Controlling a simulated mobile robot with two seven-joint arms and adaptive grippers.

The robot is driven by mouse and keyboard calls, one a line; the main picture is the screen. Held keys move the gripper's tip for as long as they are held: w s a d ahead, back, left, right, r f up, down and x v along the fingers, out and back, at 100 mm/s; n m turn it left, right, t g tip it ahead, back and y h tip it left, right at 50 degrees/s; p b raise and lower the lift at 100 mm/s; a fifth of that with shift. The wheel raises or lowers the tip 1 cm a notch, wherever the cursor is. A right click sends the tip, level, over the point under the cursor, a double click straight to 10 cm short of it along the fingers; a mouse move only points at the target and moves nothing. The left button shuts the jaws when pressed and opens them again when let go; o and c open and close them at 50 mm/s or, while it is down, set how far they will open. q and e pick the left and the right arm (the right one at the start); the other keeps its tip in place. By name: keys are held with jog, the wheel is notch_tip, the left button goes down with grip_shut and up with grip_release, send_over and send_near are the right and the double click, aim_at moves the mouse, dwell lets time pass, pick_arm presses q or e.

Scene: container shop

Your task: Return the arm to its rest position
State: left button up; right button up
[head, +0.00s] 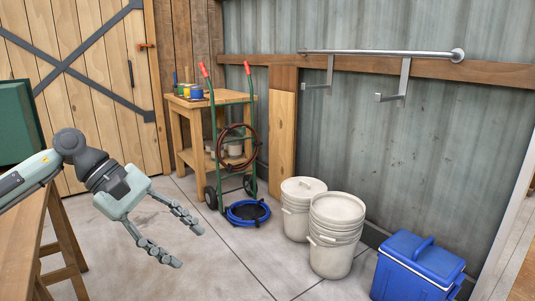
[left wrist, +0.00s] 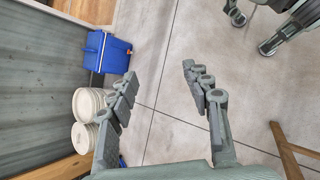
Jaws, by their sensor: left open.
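My left arm comes in from the left in the head view, reaching out past a wooden table. My left gripper (head: 187,240) is open and empty, its two fingers spread and pointing down and to the right over the concrete floor. In the left wrist view, the same gripper (left wrist: 160,88) shows both fingers apart with only bare floor between them. My right gripper does not show in the head view. Part of my own body shows at the upper right of the left wrist view.
A wooden table (head: 28,245) stands at the left, close to my arm. White buckets (head: 337,245) and a blue cooler (head: 417,264) stand along the metal wall. A green hand truck (head: 221,130) with hoses stands before a workbench (head: 185,113). Floor between is clear.

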pick_arm(q)
jog(key=w+d+r+n+t+h, duration=0.1)
jog(key=w+d+n+t+h, duration=0.3)
jog(key=d+n+h, duration=0.5)
jog(key=w+a+f+n+t+y, duration=0.25)
jog(key=w+n+t, duration=0.6)
jog(key=n, duration=0.55)
jog(key=s+a+f+n+t+y, duration=0.1)
jog(key=a+f+n+y, duration=0.35)
jog(key=f+n, duration=0.45)
jog(key=s+a+f+n+y, duration=0.1)
jog(key=a+f+n+y, duration=0.4)
jog(key=f, duration=0.5)
jog(key=a+f+n+t+y, duration=0.1)
jog(key=a+f+n+y, duration=0.35)
jog(key=f+n, duration=0.5)
jog(key=s+a+f+n+g+y, duration=0.25)
jog(key=s+f+n+g, duration=0.55)
jog(key=s+f, duration=0.95)
jog(key=s+f+n+g, duration=0.1)
jog(key=s+f+g, duration=0.1)
jog(key=s+f, duration=0.2)
jog(key=s+d+f+n+g, duration=0.1)
jog(key=s+f, duration=0.3)
jog(key=s, duration=0.6)
jog(key=shift+s+d+f+n+g, duration=0.2)
jog(key=shift+s+n+g, duration=0.15)
jog(key=shift+n+g, duration=0.3)
